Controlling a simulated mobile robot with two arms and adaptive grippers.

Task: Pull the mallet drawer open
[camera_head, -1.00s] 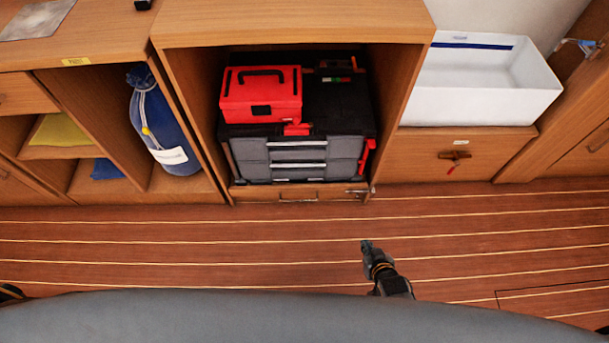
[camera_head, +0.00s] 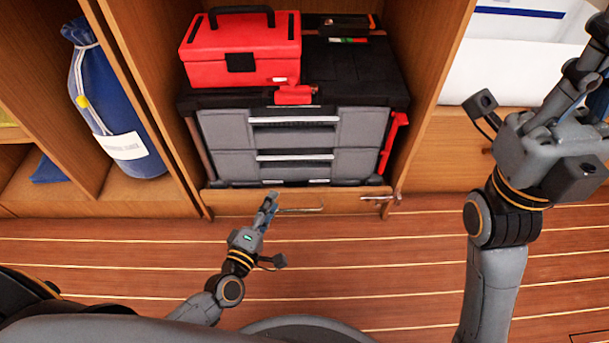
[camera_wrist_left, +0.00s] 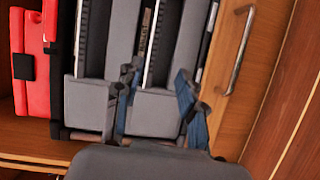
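A low wooden drawer front (camera_head: 235,204) with a metal bar handle (camera_head: 303,210) lies under the grey toolbox in the head view. The handle also shows in the left wrist view (camera_wrist_left: 238,50). No readable label tells me whether this is the mallet drawer. My left gripper (camera_head: 267,208) is just left of the handle, apart from it. In the left wrist view its two blue fingers (camera_wrist_left: 156,78) are spread and empty. My right gripper (camera_head: 588,72) is raised at the upper right, partly out of frame; its finger opening is unclear.
A metal latch (camera_head: 384,198) sits at the drawer's right end. The grey toolbox (camera_head: 355,130) and a red box (camera_head: 240,50) fill the cabinet above. A blue bag (camera_head: 115,100) stands left. A white bin (camera_head: 500,65) is behind my right arm. The striped floor (camera_head: 340,260) in front is clear.

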